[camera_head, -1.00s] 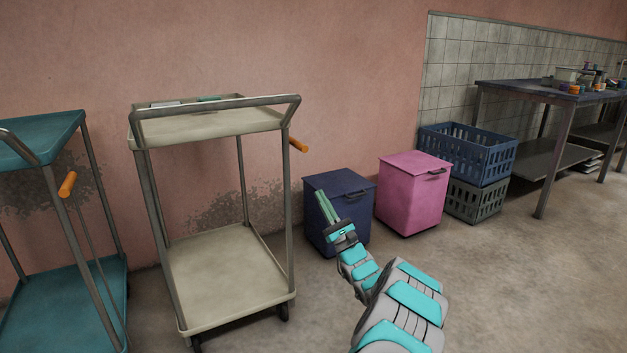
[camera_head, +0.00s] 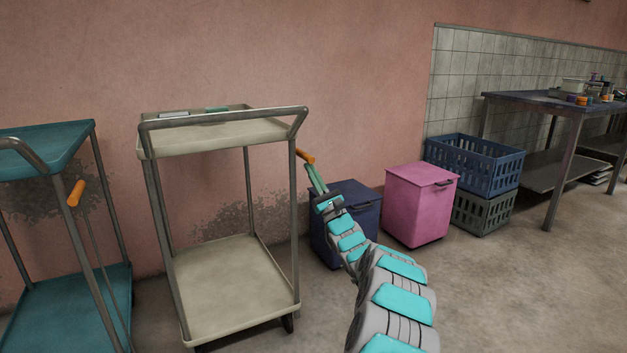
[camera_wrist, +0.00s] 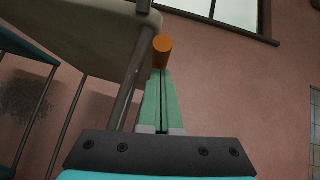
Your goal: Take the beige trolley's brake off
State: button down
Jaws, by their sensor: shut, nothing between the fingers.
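The beige trolley (camera_head: 225,291) stands against the pink wall, with a top tray, a low deck and a grey push handle. Its orange brake lever (camera_head: 305,156) sticks out from the right front post, just under the top tray. My gripper (camera_head: 311,170) is shut and empty, its teal fingertips right below the lever. In the wrist view the orange lever end (camera_wrist: 162,44) sits just past the tips of my closed fingers (camera_wrist: 161,75), beside the trolley's post. I cannot tell whether the tips touch it.
A teal trolley (camera_head: 75,308) with its own orange lever (camera_head: 76,193) stands at left. A dark blue bin (camera_head: 362,205) and a pink bin (camera_head: 421,205) stand behind and right of my arm. Stacked crates (camera_head: 474,164) and a table (camera_head: 535,103) are farther right. The right floor is clear.

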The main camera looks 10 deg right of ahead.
jog(key=shift+r, duration=0.1)
dwell(0.4)
jog(key=shift+s+d+r+h, duration=0.1)
jog(key=shift+r+h, duration=0.05)
jog(key=shift+h, duration=0.15)
